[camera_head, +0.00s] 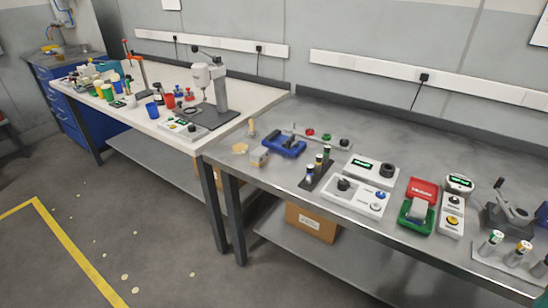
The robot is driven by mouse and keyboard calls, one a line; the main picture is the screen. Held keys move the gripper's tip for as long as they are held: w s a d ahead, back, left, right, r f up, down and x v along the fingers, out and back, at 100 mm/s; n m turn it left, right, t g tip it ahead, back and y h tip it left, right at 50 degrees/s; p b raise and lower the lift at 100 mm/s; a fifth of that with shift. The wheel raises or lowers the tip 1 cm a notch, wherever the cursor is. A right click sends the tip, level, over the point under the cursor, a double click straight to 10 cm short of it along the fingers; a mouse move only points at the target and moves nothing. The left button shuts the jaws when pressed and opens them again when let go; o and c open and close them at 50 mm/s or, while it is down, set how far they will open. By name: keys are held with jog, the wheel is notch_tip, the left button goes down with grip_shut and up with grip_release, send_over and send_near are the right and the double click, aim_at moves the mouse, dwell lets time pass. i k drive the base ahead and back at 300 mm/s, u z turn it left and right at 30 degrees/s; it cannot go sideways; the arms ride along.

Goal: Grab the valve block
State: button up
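I cannot tell for sure which thing is the valve block. A small tan and grey block (259,157) stands near the front left corner of the right-hand metal bench. Behind it, a long low grey bar (328,139) with red, green and dark round tops lies toward the back of the same bench. Either could be the valve block at this size. A blue vise-like tool (284,145) sits between them, close to the small block. My gripper is not in view.
The metal bench (385,139) also holds a dark rack with cylinders (317,170), control boxes (357,196) and a red and green case (418,207). A white bench (149,79) with a drill press (215,90) adjoins it. A cardboard box (311,222) sits below. The floor in front is open.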

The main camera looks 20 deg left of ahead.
aim_at(259, 156)
jog(key=u, duration=3.5)
jog(key=k, duration=0.7)
jog(key=z, duration=1.8)
